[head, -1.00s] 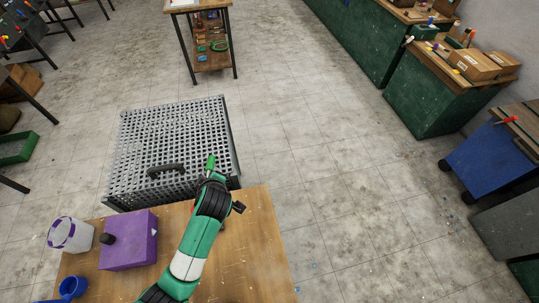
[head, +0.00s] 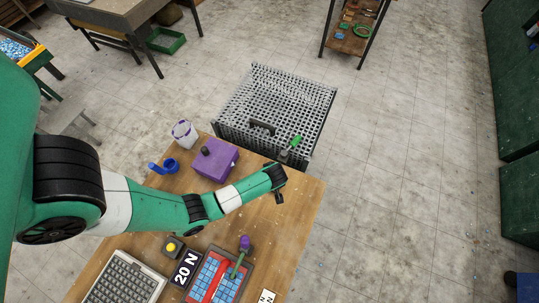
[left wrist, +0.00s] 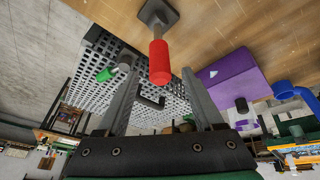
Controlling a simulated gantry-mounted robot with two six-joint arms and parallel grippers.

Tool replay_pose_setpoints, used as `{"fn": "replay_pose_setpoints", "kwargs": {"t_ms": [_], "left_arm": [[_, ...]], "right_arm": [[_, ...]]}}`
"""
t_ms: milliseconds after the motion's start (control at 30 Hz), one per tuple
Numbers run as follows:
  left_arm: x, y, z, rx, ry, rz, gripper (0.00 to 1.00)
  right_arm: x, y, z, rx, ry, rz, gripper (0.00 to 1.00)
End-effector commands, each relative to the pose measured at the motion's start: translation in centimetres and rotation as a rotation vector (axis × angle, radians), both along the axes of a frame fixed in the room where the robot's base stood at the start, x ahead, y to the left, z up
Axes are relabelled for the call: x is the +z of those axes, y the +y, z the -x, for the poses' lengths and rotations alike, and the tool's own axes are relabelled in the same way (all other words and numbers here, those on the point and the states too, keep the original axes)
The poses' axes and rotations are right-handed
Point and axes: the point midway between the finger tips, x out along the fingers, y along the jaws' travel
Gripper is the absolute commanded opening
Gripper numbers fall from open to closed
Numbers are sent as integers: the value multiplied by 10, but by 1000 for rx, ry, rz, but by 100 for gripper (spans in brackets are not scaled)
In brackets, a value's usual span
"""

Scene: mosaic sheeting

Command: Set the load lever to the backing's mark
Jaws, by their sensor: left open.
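My left gripper (head: 279,182) is over the far right part of the wooden table. In the left wrist view its two fingers are apart, open and empty. A lever with a red handle (left wrist: 159,62) on a dark square base appears between and beyond the fingertips; the arm hides it in the head view. A lever with a green handle (head: 295,141) stands near the table's far edge and also shows in the wrist view (left wrist: 106,74). I cannot tell which lever is the load lever.
A purple box (head: 222,162), a white cup (head: 185,134) and a blue tool (head: 163,167) stand at the table's far left. A yellow button (head: 171,247) and a grey ribbed tray (head: 123,280) are at the near side. A grey perforated crate (head: 265,128) stands beyond the table.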

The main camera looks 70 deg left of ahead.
Motion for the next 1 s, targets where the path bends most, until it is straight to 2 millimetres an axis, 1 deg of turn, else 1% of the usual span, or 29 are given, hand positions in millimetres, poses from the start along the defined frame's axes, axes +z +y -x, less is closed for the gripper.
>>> {"fn": "replay_pose_setpoints", "kwargs": {"t_ms": [33, 167, 200, 300, 400, 633, 667, 800, 967, 1000], "left_arm": [[-9, 4, 0, 2, 5, 0, 69], [-30, 13, -2, 1, 3, 1, 69], [-40, 16, -3, 1, 2, 1, 69], [-51, 21, -4, 1, 0, 1, 69], [-55, 23, -5, 0, 0, 1, 69], [-55, 23, -5, -1, -2, 0, 69], [-55, 23, -5, -1, -2, 0, 67], [-55, 23, -5, 0, -1, 0, 42], [-55, 23, -5, -1, -1, 0, 13], [-55, 23, -5, -1, -1, 0, 6]], "right_arm": [[0, 0, 0, 0, 0, 0, 69], [1, 0, 0, 0, 0, 0, 69], [-5, 0, 0, 0, 0, 0, 69], [-10, 0, 0, 0, 0, 0, 69], [-11, 0, 0, 0, 0, 0, 69], [-10, 0, 0, 0, 0, 0, 69], [-10, 0, 0, 0, 0, 0, 69], [-10, 0, 0, 0, 0, 0, 69], [-10, 0, 0, 0, 0, 0, 69], [-10, 0, 0, 0, 0, 0, 69]]}}
